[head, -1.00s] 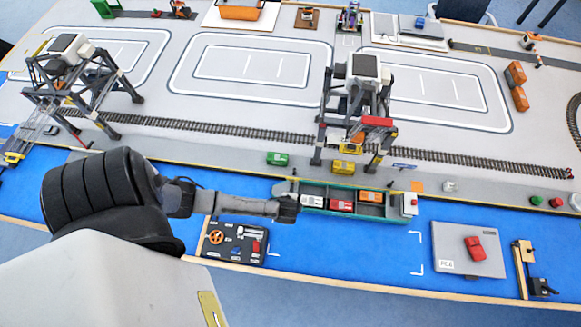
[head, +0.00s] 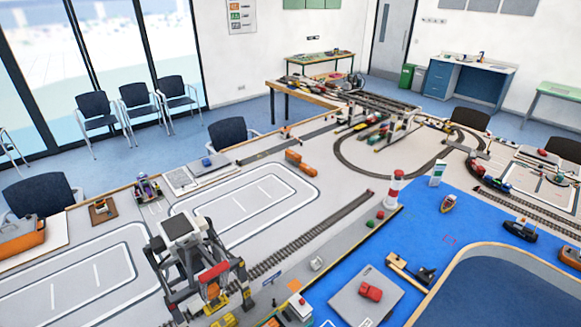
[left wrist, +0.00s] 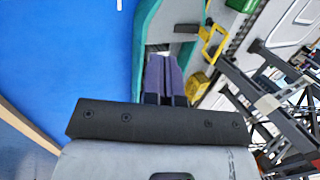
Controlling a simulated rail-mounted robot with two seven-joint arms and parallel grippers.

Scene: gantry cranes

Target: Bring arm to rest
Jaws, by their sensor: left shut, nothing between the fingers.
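My left gripper (left wrist: 165,78) shows only in the left wrist view. Its two fingers are together with nothing between them. They point toward a teal-edged boat (left wrist: 147,45), over or close to its end; I cannot tell whether they touch it. The blue surface (left wrist: 75,50) lies to the left of the boat. The dark legs of a gantry crane (left wrist: 265,100) stand to the right. My left arm does not show in the head view. My right gripper is in neither view.
In the head view a gantry crane (head: 185,235) stands at lower left beside the railway track (head: 310,235). A grey pad with a red car (head: 370,291), a lighthouse (head: 395,188) and small boats lie to the right. A yellow frame (left wrist: 212,42) stands near the fingers in the left wrist view.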

